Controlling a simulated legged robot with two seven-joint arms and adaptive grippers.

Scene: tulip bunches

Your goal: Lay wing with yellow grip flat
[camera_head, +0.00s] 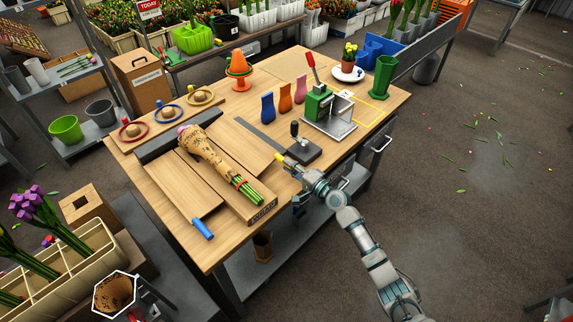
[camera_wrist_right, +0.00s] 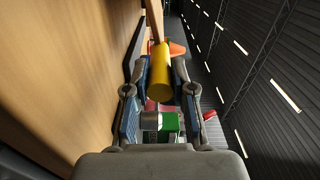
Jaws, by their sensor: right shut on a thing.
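The wing with the yellow grip is a wooden panel (camera_head: 243,146) on the right side of the wrapping board; whether it lies fully flat or is slightly tilted I cannot tell. Its yellow grip (camera_head: 279,157) is at the panel's near right end. My right gripper (camera_head: 287,163) is shut on this grip, which shows as a yellow cylinder (camera_wrist_right: 160,70) between the fingers in the right wrist view. A paper-wrapped tulip bunch (camera_head: 207,155) lies on the board's middle. The other wing (camera_head: 172,182), with a blue grip (camera_head: 202,229), spreads to the left. My left gripper is out of view.
A dark tool with a black knob (camera_head: 296,150) stands close to my right gripper. Behind it is a green press with a red lever (camera_head: 318,100). The table's front right edge is below my arm.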

